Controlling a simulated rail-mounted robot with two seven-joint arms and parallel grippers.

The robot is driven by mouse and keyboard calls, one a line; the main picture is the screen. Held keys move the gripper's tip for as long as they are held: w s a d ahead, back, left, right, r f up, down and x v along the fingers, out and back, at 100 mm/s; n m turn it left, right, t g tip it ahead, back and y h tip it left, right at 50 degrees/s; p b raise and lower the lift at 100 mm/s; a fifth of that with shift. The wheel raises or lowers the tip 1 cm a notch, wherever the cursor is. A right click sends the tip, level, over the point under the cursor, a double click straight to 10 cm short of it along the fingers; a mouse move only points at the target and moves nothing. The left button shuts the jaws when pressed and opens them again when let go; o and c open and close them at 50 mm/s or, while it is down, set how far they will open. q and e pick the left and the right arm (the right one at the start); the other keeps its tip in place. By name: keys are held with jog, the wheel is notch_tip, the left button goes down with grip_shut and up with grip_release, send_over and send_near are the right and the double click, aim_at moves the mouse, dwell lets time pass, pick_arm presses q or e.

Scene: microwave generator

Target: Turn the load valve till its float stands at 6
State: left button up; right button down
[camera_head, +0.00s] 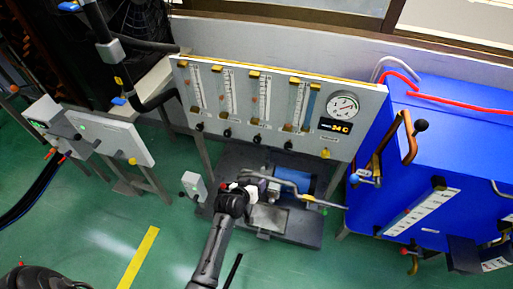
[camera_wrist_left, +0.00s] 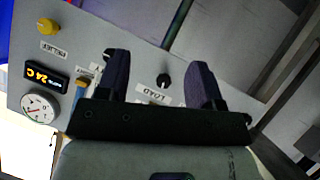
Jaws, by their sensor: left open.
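The grey flow panel (camera_head: 225,88) carries several upright glass tubes with small floats and a row of black knobs beneath. In the left wrist view, the load valve is a small black knob (camera_wrist_left: 163,80) beside a label reading LOAD (camera_wrist_left: 150,96). My left gripper (camera_wrist_left: 159,68) is open and empty there, with the knob showing between its two dark fingers; the depth gap is hard to judge. In the head view my left gripper (camera_head: 243,186) appears below the panel. Which head-view knob is the load valve, and its float reading, are too small to tell. My right gripper is out of view.
A round gauge (camera_head: 343,105) and a 24 C display (camera_head: 334,126) sit at the panel's right end, above a yellow relief knob (camera_head: 325,153). A blue cabinet (camera_head: 455,130) stands right. Pump machinery (camera_head: 292,180) lies below the panel. A grey box (camera_head: 125,140) stands left.

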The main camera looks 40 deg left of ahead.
aim_at(256, 141)
pick_arm(q)
jog(key=a+r+n+t+y, duration=0.1)
jog(key=a+r+t+y, duration=0.3)
jog(key=r+y, duration=0.1)
jog(key=shift+t, duration=0.3)
jog(key=b+x, duration=0.3)
jog(key=x, duration=0.1)
jog(key=b+x, duration=0.3)
jog(key=x, duration=0.1)
jog(key=b+x, duration=0.3)
jog(key=x, duration=0.1)
jog(key=shift+w+a+f, duration=0.3)
jog(key=shift+w+a+r+b, duration=0.1)
jog(key=shift+w+a+b, duration=0.05)
jog(key=shift+w+b, duration=0.25)
jog(key=shift+w+a+r+b, duration=0.15)
jog(key=shift+w+b, duration=0.1)
jog(key=shift+w, duration=0.15)
